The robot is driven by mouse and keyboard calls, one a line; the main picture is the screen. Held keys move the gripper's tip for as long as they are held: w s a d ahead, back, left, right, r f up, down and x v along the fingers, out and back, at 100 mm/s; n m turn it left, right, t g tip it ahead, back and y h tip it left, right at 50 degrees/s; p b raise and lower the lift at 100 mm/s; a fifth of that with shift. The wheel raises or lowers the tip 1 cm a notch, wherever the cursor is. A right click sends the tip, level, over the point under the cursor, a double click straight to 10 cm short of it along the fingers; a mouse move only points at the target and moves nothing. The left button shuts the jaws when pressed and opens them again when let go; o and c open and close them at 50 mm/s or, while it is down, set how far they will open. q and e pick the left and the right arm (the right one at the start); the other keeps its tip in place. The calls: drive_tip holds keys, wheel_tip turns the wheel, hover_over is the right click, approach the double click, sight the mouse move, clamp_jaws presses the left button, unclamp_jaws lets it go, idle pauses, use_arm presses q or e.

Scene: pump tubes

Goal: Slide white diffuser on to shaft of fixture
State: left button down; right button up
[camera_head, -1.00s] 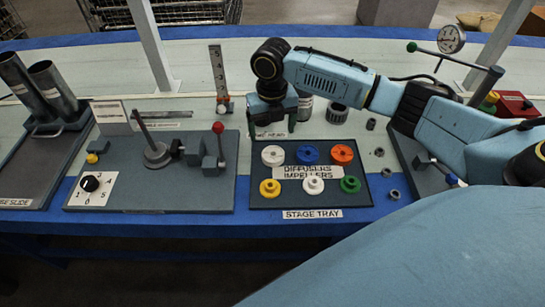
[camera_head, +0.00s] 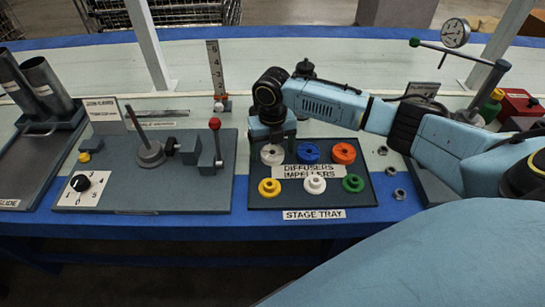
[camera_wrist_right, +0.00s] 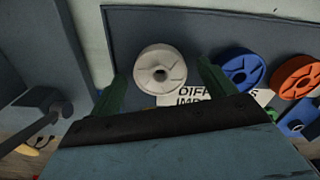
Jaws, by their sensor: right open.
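The white diffuser (camera_head: 272,154) lies in the back left spot of the stage tray (camera_head: 342,204). In the right wrist view the white diffuser (camera_wrist_right: 160,69) sits between the two green fingers of my right gripper (camera_wrist_right: 162,82), which are spread apart. My right gripper (camera_head: 272,146) is open over the diffuser in the head view; whether a finger touches it I cannot tell. The fixture (camera_head: 125,190) is a grey plate left of the tray. Its thin shaft (camera_head: 138,129) rises, slightly leaning in the picture, from a round base (camera_head: 151,154). My left gripper is not in view.
Blue (camera_head: 308,152) and orange (camera_head: 343,152) pieces lie right of the diffuser; yellow, white and green impellers lie in front. A red-knobbed lever (camera_head: 215,137) stands on the fixture between shaft and tray. An upright ruler (camera_head: 215,72) stands behind.

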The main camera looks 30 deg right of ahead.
drive_tip(key=shift+f, duration=0.2)
drive_tip(key=c, duration=1.1)
drive_tip(key=shift+r, duration=0.1)
